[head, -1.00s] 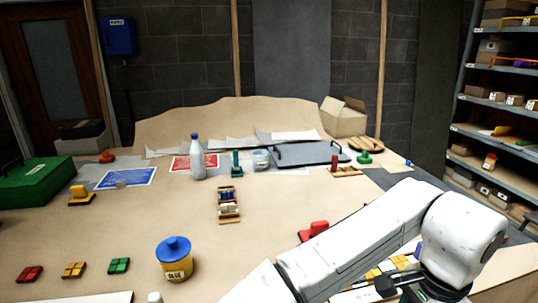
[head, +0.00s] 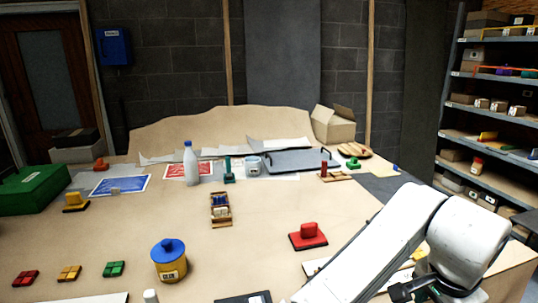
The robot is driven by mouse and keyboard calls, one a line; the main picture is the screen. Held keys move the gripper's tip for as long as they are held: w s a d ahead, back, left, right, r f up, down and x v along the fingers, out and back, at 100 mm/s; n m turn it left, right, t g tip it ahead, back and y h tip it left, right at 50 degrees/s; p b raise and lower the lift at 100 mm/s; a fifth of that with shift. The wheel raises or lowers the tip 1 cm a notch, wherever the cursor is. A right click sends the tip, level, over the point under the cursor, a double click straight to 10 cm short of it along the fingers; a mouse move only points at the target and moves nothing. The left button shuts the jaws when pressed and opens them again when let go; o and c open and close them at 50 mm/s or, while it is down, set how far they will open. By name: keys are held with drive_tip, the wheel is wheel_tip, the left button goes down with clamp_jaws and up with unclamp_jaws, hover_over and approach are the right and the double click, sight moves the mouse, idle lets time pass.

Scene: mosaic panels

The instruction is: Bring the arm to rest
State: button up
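My white arm reaches in from the bottom edge and bends at a large joint at the lower right. My black gripper (head: 412,291) hangs below that joint, close to the bottom edge of the head view. Its fingers are small, dark and partly cut off, so I cannot tell whether they are open or shut. I see nothing clearly held in it. Part of the arm hides the table's right front area, where a pale panel edge shows beside it.
A red stamp-like block (head: 308,236) stands just left of my arm. A yellow jar with a blue lid (head: 169,260) stands front left, near several tile blocks (head: 69,273). A bottle (head: 191,163) and a grey tray (head: 300,160) stand farther back. The middle table is largely clear.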

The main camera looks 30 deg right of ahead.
drive_tip(key=w+d+r+n+h, duration=0.1)
drive_tip(key=d+r+n+h, duration=0.15)
drive_tip(key=d, duration=0.25)
drive_tip(key=w+a+f+n+t+h, duration=0.1)
drive_tip(key=w+f+n+t, duration=0.25)
drive_tip(key=f+n, duration=0.45)
drive_tip(key=s+a+f+n+g+y, duration=0.1)
drive_tip(key=s+a+f+n+y, duration=0.2)
drive_tip(key=a+f, duration=0.6)
drive_tip(key=s+a+f+n+g+y, duration=0.2)
drive_tip(key=s+a+f+n+y, duration=0.1)
drive_tip(key=s+a+f+n, duration=0.3)
drive_tip(key=s+a+f, duration=0.2)
drive_tip(key=a+f, duration=0.2)
drive_tip(key=shift+s, duration=0.3)
